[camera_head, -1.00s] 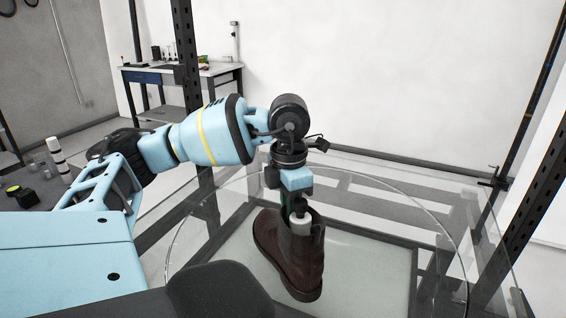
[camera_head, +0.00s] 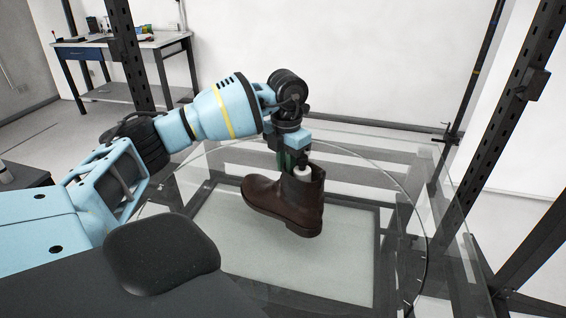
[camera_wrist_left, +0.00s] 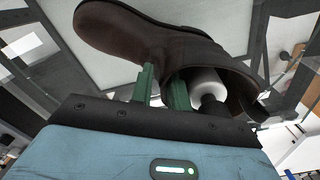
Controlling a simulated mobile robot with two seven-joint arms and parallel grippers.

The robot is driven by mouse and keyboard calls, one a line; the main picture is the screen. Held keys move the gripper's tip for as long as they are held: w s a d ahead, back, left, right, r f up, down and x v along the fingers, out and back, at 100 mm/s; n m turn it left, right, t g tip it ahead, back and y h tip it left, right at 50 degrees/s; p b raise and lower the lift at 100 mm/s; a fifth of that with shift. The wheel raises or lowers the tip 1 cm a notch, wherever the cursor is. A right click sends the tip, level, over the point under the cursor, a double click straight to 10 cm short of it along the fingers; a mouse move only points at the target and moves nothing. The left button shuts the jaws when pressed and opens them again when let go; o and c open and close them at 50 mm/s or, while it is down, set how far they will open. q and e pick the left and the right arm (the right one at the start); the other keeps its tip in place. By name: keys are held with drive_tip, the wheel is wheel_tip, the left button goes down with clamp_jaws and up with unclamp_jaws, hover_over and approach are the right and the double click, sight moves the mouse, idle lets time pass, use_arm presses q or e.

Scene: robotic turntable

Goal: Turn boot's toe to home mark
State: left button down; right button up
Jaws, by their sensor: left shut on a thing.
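A dark brown boot (camera_head: 278,200) stands upright on a clear round glass turntable (camera_head: 215,245), its toe toward the left of the head view and its heel nearer me on the right. A white cylinder (camera_wrist_left: 207,82) sits inside the boot's open top. My left gripper (camera_head: 291,160) is above the boot, pointing down. In the left wrist view its green fingers (camera_wrist_left: 162,84) are shut on the boot's rim, one outside the shaft and one at the opening. I cannot make out a home mark. My right gripper is not in view.
A dark frame with upright posts (camera_head: 503,150) surrounds the turntable, with a post close on the right. A workbench (camera_head: 125,52) with small items stands at the back left. The glass around the boot looks clear.

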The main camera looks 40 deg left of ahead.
use_arm(q)
drive_tip(key=shift+r, duration=0.1)
drive_tip(key=shift+w+n+b, duration=0.3)
drive_tip(key=shift+w+n, duration=0.05)
drive_tip(key=shift+n, duration=0.85)
drive_tip(key=n, duration=0.2)
drive_tip(key=shift+w+a+n+b, duration=0.1)
drive_tip(key=shift+w+n+b, duration=0.2)
drive_tip(key=shift+n+b, duration=0.1)
drive_tip(key=shift+w+n, duration=0.1)
drive_tip(key=shift+n, duration=0.2)
drive_tip(key=shift+f, duration=0.2)
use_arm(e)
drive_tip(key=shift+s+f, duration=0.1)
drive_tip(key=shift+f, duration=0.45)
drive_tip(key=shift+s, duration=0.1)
use_arm(q)
drive_tip(key=c, duration=1.4)
unclamp_jaws()
drive_tip(key=shift+o, duration=0.6)
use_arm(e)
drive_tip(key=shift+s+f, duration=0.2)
